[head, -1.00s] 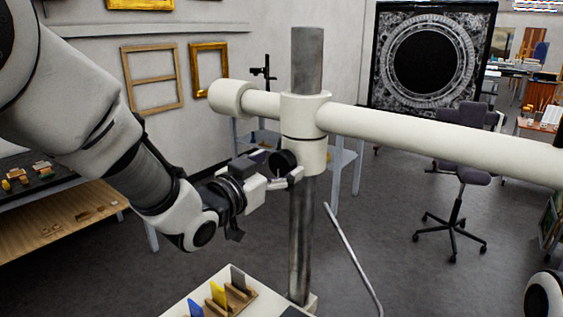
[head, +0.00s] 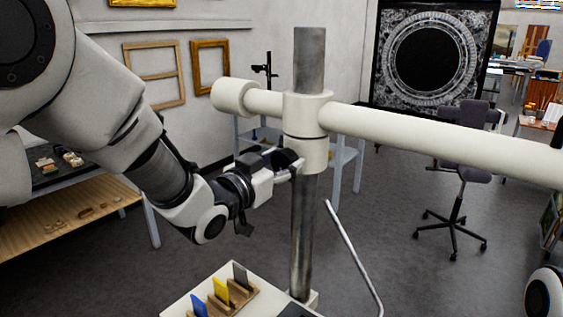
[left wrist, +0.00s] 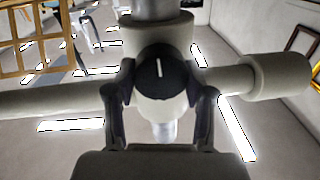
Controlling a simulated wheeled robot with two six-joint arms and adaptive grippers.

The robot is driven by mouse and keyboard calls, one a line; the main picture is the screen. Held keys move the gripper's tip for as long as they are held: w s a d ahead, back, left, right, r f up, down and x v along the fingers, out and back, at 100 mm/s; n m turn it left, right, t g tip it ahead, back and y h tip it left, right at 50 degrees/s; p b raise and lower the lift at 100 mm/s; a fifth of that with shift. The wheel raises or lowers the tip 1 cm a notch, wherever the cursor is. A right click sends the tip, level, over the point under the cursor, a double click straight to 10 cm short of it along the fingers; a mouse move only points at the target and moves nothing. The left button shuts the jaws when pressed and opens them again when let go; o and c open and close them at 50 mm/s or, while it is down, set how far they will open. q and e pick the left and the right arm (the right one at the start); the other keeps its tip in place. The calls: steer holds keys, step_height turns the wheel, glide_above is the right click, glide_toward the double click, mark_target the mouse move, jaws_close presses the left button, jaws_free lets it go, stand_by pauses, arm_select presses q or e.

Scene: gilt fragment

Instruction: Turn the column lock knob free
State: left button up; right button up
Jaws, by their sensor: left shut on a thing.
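The column lock knob (left wrist: 159,72) is a round black knob with a white line on its face. It sits on the cream collar (head: 306,112) around the upright grey metal column (head: 303,225). In the left wrist view the white line stands nearly upright. My left gripper (head: 285,163) is at the knob, with one finger on each side of it, shut on it. In the head view the fingers and wrist hide most of the knob. My right gripper does not show.
A thick cream crossbar (head: 440,142) runs right from the collar. A thin metal rod (head: 352,255) leans right of the column. An office chair (head: 462,175) stands behind.

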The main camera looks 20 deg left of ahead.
arm_select(q)
steer(key=n, duration=0.2)
steer(key=n+p, duration=0.1)
steer(key=n, duration=0.2)
steer(key=shift+a+r, duration=0.1)
steer(key=shift+r, duration=0.1)
steer(key=n+p, duration=0.1)
steer(key=n, duration=0.3)
steer(key=shift+w+n+p, duration=0.1)
steer(key=shift+n+p, duration=0.2)
steer(key=n+p, duration=0.1)
steer(key=n, duration=0.3)
steer(key=shift+a+g+p, duration=0.1)
steer(key=shift+g+p, duration=0.25)
steer(key=shift+g, duration=0.05)
steer(key=n+p, duration=0.1)
steer(key=n, duration=0.3)
steer(key=shift+f+n+h+p, duration=0.1)
steer(key=shift+n+h+p, duration=0.2)
steer(key=shift+h+p, duration=0.1)
steer(key=o, duration=1.2)
steer(key=shift+c, duration=0.2)
steer(key=shift+w+f, duration=0.15)
steer(key=shift+w, duration=0.05)
